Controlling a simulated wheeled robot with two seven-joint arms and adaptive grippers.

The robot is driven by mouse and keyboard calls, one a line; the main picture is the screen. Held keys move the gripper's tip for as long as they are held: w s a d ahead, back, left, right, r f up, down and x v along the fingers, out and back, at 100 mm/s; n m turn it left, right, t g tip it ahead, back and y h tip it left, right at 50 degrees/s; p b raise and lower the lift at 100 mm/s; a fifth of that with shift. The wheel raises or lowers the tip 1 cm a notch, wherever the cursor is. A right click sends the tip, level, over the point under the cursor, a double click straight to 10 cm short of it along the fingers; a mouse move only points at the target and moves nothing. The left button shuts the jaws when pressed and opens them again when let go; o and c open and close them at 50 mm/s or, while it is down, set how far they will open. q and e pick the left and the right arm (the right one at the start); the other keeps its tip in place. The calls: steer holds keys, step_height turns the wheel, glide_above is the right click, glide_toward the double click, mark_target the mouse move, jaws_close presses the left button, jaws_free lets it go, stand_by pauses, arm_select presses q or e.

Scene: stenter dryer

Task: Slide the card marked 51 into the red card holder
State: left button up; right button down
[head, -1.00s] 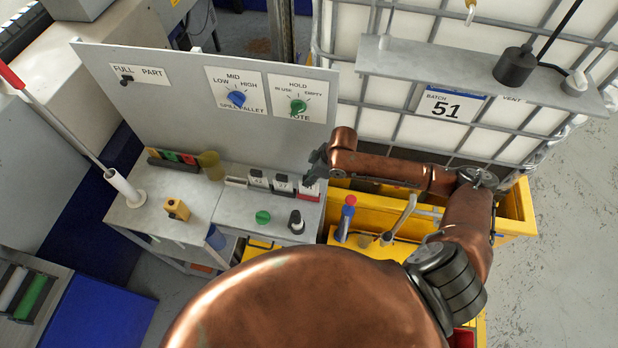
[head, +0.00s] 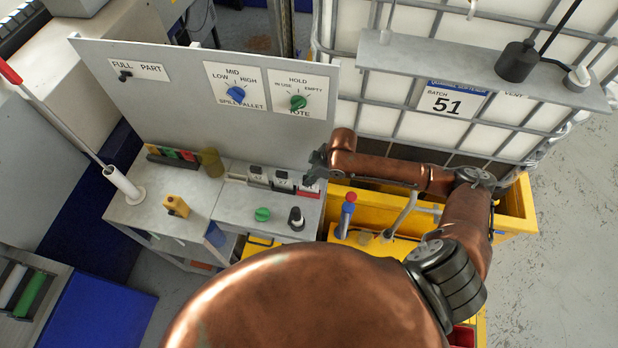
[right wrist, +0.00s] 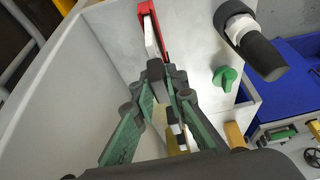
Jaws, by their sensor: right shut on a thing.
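The red card holder (head: 308,189) is at the right end of a row of holders on the grey bench; it also shows at the top of the right wrist view (right wrist: 145,9). A white card (right wrist: 151,36) stands on edge at the red holder, seemingly between its sides; its number is not readable and its depth is unclear. My right gripper (right wrist: 166,78) is shut on the card's near end. In the head view the right gripper (head: 315,174) is just above the red holder and partly hides the card. My left gripper is not in view.
Other cards (head: 257,174) (head: 282,180) stand in holders left of the red one. A black-and-white knob (head: 296,219) and green knob (head: 262,214) are in front. The upright panel (head: 200,110) is close behind. A batch sign (head: 449,102) on the caged tank reads 51.

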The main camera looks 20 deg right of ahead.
steer(key=c, duration=1.8)
jaws_free()
steer(key=shift+c, duration=0.2)
steer(key=shift+d+r, duration=0.1)
steer(key=shift+r, duration=0.05)
steer(key=v, duration=1.1)
steer(key=shift+d+r, duration=0.15)
steer(key=shift+r, duration=0.1)
steer(key=shift+s, duration=0.15)
